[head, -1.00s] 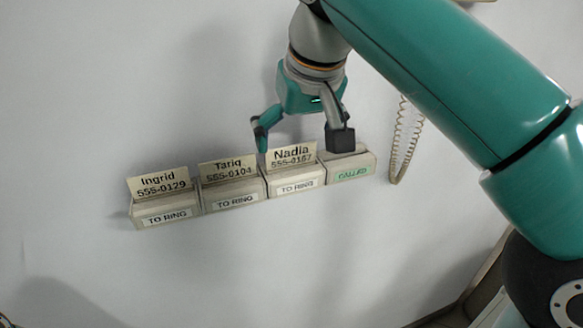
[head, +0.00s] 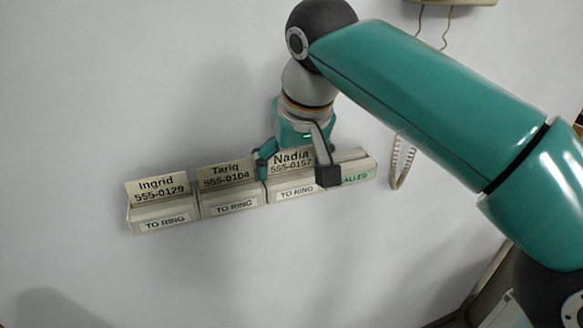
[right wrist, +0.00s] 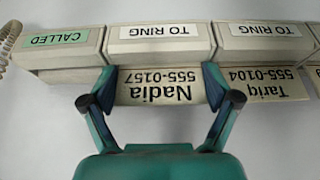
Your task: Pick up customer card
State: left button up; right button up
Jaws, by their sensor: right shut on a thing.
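The Nadia card (head: 291,161), marked 555-0157, stands in a holder labelled TO RING (head: 296,190). My right gripper (head: 293,178) is shut on this card, with one finger at each side edge. In the right wrist view the Nadia card (right wrist: 160,91) appears upside down between the two fingers (right wrist: 156,98). The Tariq card (head: 225,173) and the Ingrid card (head: 156,188) stand in their own TO RING holders to the left. My left gripper is not in view.
The CALLED holder (head: 361,173) is at the right end of the row, partly behind a right finger, and holds no visible card. A coiled cord (head: 401,162) hangs on the wall to its right. The wall below the row is clear.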

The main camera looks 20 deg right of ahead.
jog(key=shift+r, duration=0.7)
notch_tip(320, 180, up, 2)
jog(key=shift+p, duration=0.5)
jog(key=s+b, duration=0.5)
jog(key=s, duration=1.3)
jog(key=shift+d, duration=0.35)
jog(key=shift+w, duration=0.1)
